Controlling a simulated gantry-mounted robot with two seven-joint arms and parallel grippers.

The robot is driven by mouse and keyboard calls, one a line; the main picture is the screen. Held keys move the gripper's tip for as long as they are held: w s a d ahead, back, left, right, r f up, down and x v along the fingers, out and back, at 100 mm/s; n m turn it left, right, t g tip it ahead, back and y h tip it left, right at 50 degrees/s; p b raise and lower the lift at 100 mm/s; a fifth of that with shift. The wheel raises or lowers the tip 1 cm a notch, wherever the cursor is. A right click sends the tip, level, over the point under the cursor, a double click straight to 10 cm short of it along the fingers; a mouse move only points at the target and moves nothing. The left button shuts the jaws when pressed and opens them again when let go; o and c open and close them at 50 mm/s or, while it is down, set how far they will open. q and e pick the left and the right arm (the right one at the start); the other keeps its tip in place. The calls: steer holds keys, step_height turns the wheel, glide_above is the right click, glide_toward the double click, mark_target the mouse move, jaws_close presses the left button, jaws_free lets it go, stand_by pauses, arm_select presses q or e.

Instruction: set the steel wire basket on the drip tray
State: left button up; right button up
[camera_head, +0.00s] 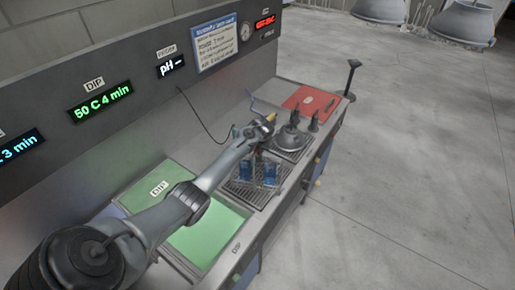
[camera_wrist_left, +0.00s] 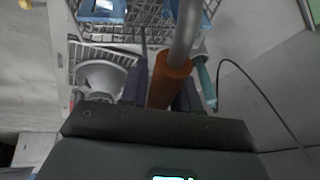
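The steel wire basket (camera_head: 258,171) holds blue parts and is over a dark grated drip tray (camera_head: 247,193) on the bench. I cannot tell whether the basket touches the tray. The basket's wire mesh and blue parts also show at the top of the left wrist view (camera_wrist_left: 145,14). Its steel rod ends in an orange handle (camera_wrist_left: 168,82). My left gripper (camera_wrist_left: 161,88) has its dark fingers on both sides of this handle, closed on it. In the head view the left gripper (camera_head: 262,128) is above the back of the basket. My right gripper is not in view.
A steel cone-shaped part (camera_head: 290,136) stands on another grate behind the basket, with dark upright pieces beside it. A red mat (camera_head: 309,101) lies at the far end. A green DIP tank (camera_head: 208,236) is in front. A cable (camera_head: 203,121) hangs along the back panel.

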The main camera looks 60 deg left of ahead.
arm_select(q)
steer(key=o, duration=0.3)
steer(key=shift+o, duration=0.2)
steer(key=shift+r, duration=0.1)
steer(key=shift+r, duration=0.15)
steer(key=v, duration=1.2)
steer(key=s+d+f+m+t, duration=0.1)
steer(key=s+d+f+m, duration=0.25)
steer(key=d+f, duration=0.45)
steer(key=s+d+f+m, duration=0.3)
steer(key=s+d+f, duration=0.15)
steer(key=d, duration=0.65)
steer(key=s+d+r+m+t+h, duration=0.1)
steer(key=s+d+m+h, duration=0.3)
steer(key=s+d, duration=1.4)
steer(key=shift+s+d+r+h, duration=0.3)
steer(key=shift+d+r+h, duration=0.2)
steer(key=shift+d, duration=0.3)
